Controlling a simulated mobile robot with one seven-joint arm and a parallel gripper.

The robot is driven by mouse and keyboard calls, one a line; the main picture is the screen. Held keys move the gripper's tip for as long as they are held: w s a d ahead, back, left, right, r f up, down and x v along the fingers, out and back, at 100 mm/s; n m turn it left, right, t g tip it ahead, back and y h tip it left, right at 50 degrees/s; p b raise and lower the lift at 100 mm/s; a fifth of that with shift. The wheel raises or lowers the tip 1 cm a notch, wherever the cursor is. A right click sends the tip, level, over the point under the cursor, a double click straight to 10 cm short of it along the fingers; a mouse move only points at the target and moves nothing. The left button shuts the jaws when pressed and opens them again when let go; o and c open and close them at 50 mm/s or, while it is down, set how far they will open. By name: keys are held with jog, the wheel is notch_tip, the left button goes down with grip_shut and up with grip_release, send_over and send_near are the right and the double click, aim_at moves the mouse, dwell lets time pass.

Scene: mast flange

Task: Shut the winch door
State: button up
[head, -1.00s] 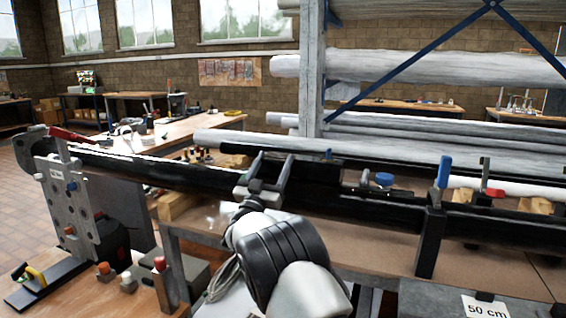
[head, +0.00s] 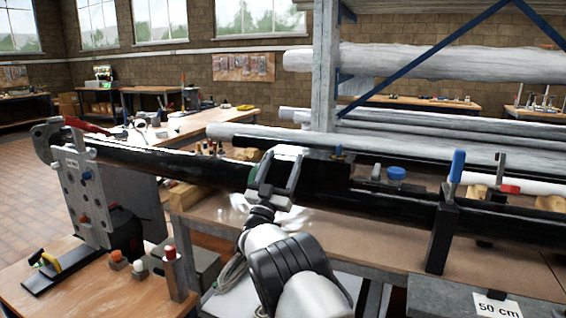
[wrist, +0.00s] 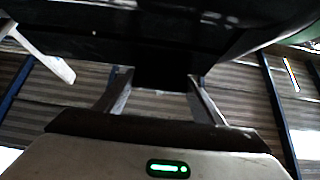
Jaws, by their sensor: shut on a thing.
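A long black mast (head: 400,208) lies level across the head view. A dark flat panel (head: 325,180), which looks like the winch door, stands up along the mast just right of my gripper (head: 279,165). My gripper is at the mast's near side, its grey fingers pointing up and away. In the wrist view, the fingers of my gripper (wrist: 160,88) sit on either side of a dark block under the dark body of the mast (wrist: 150,40). They are shut on this dark part, seemingly the door's edge. The exact contact and the door's hinge are hidden.
A grey plate stand (head: 85,195) holds the mast's left end. A black post with a blue-handled clamp (head: 457,167) stands to the right. Several coloured-top pegs (head: 140,265) are on the front-left bench. A rack with wrapped tubes (head: 430,70) stands behind.

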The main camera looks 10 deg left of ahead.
jog(key=o, duration=1.5)
jog(key=shift+w+d+f, duration=0.15)
jog(key=shift+w+f, duration=0.05)
jog(key=p+v, duration=0.1)
jog(key=v, duration=0.7)
jog(key=p+v, duration=0.1)
jog(key=v, duration=0.8)
jog(key=shift+s+a+r, duration=0.1)
jog(key=shift+s+a, duration=0.15)
jog(key=shift+s, duration=0.05)
